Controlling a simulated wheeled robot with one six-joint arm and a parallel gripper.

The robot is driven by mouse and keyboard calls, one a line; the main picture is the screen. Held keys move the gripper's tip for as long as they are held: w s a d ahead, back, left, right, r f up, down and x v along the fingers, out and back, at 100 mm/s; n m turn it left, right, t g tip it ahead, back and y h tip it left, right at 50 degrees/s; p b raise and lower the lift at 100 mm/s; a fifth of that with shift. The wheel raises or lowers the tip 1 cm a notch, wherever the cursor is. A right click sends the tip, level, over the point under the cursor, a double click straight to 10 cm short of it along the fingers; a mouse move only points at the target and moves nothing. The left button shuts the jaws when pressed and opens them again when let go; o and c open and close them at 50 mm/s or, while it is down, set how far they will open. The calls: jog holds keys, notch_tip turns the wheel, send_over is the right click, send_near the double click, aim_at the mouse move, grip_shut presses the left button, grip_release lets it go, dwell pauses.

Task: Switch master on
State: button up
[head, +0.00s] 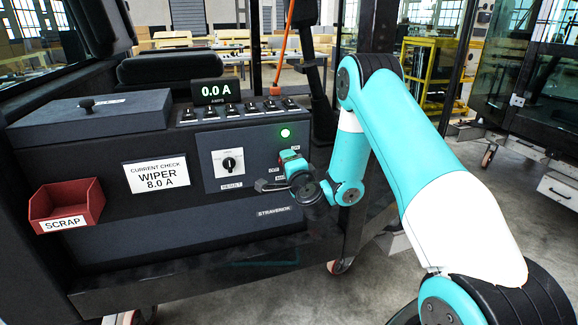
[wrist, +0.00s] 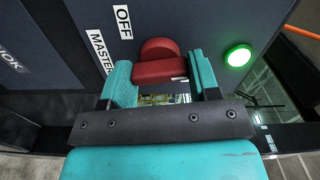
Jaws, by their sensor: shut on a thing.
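The red master switch (wrist: 158,48) sits on the dark panel, with a round base and a bar-shaped handle. The labels OFF (wrist: 123,22) and MASTER (wrist: 101,52) show beside it in the wrist view. My gripper (wrist: 162,76) is shut on the handle, one teal finger at each end of the bar. A green lamp (wrist: 238,56) near the switch is lit; it also shows in the head view (head: 285,133). In the head view my gripper (head: 288,160) is at the panel's right side and hides most of the switch.
The display (head: 216,91) reads 0.0 A above a row of toggle switches (head: 238,109). A black rotary knob (head: 229,163) is left of my gripper. A card (head: 156,174) reads WIPER 8.0 A. A red SCRAP bin (head: 67,203) hangs at the left. A lidded box (head: 90,120) stands behind.

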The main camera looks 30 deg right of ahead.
jog(key=shift+s+f+m, duration=0.1)
jog(key=shift+f+m, duration=0.05)
jog(key=shift+m, duration=0.75)
jog(key=o, duration=0.9)
